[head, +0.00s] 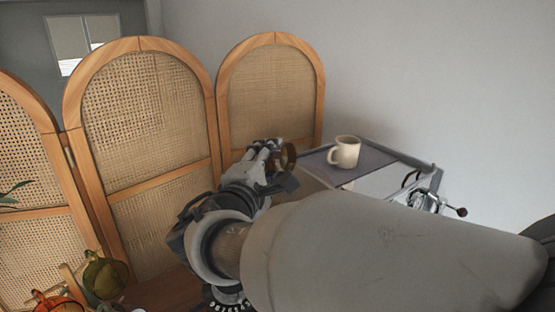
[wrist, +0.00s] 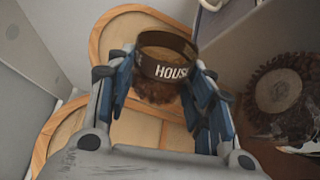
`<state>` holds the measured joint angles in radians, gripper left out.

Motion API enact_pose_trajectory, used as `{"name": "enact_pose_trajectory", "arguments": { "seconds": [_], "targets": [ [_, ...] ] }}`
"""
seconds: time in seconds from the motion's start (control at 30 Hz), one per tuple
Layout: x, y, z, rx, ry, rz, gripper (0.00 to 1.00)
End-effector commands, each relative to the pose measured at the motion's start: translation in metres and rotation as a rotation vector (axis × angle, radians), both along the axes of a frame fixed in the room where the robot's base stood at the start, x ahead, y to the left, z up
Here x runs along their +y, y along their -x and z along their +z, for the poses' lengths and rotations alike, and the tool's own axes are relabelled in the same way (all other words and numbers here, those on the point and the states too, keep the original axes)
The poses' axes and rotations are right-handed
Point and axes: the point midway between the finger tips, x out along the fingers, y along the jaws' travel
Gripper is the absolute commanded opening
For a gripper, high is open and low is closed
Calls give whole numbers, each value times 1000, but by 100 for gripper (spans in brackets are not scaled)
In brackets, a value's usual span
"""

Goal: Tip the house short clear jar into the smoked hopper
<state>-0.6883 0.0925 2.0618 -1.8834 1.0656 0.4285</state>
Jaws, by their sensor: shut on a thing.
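My gripper (wrist: 160,85) is shut on the house short clear jar (wrist: 166,70). The jar has a dark band lettered "HOUS…", with brown contents showing below it. In the head view, my gripper (head: 266,158) holds the jar (head: 288,156) in the air by the left end of the machine's top; its exact tilt is hard to tell. No smoked hopper can be clearly made out. A brown, ridged round thing (wrist: 300,112) with a grey disc at its middle lies right of the gripper in the wrist view; I cannot tell whether it is the hopper.
A cream mug (head: 345,152) stands on the dark top (head: 378,160) of a machine. Levers and a dark knob (head: 461,212) stick out at its right. A cane folding screen (head: 150,120) stands behind and left. Orange and green glass items (head: 104,275) sit at lower left.

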Motion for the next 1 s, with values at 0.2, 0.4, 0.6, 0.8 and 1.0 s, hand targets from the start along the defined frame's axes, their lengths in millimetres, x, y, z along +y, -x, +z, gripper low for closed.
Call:
{"name": "enact_pose_trajectory", "arguments": {
  "seconds": [0.2,0.4,0.6,0.8,1.0],
  "targets": [
    [-1,0,2,-16,-23,-2,18],
    [-2,1,3,-27,-42,-3,18],
    [-3,1,4,-37,-60,-3,18],
    [-3,1,5,-48,-79,-4,18],
    [-4,1,6,-59,-98,-4,18]
  ]
}}
